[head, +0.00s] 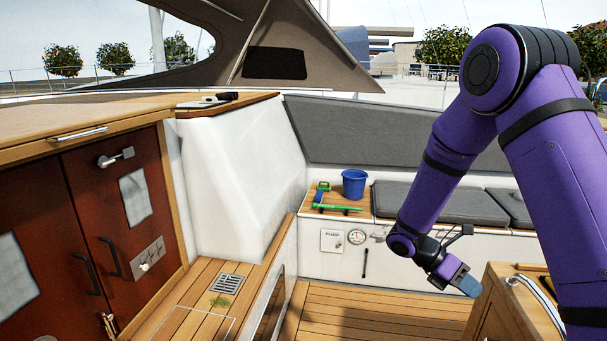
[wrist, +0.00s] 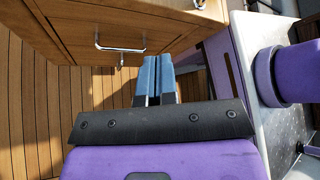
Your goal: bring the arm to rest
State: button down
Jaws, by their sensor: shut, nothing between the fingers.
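My gripper (head: 468,286) hangs at the end of my purple arm, low on the right side of the head view, beside a wooden cabinet. In the wrist view, its two blue fingers (wrist: 155,80) lie together, shut with nothing between them. Beyond the fingertips in the wrist view is a wooden drawer front with a metal handle (wrist: 120,46). The fingers appear apart from the drawer front, though the exact gap is hard to tell.
A wooden cabinet (head: 500,305) stands close to my gripper. A blue bucket (head: 354,184) and a green-handled tool (head: 337,207) sit on the bench behind. Grey cushions (head: 440,204) line the bench. The wooden deck (head: 365,311) left of my gripper is clear. Red-brown doors (head: 95,220) stand at left.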

jog(key=s+a+r+m+t+y, duration=0.1)
jog(key=s+r+m+t+y, duration=0.15)
jog(key=s+r+m, duration=0.45)
jog(key=s+a+r+m+t+y, duration=0.2)
jog(key=r+m+y, duration=0.15)
jog(key=r, duration=0.65)
jog(key=s+a+r+m+t+y, duration=0.2)
jog(key=s+r+m+t, duration=0.1)
jog(key=s+r+m, duration=0.1)
jog(key=s+a+r+m+t+y, duration=0.2)
jog(key=s+r+m+t, duration=0.2)
jog(key=s, duration=0.5)
notch_tip(320, 180, up, 2)
jog(key=shift+s+r+m+y, duration=0.1)
jog(key=shift+s+m+y, duration=0.2)
jog(key=shift+m, duration=0.25)
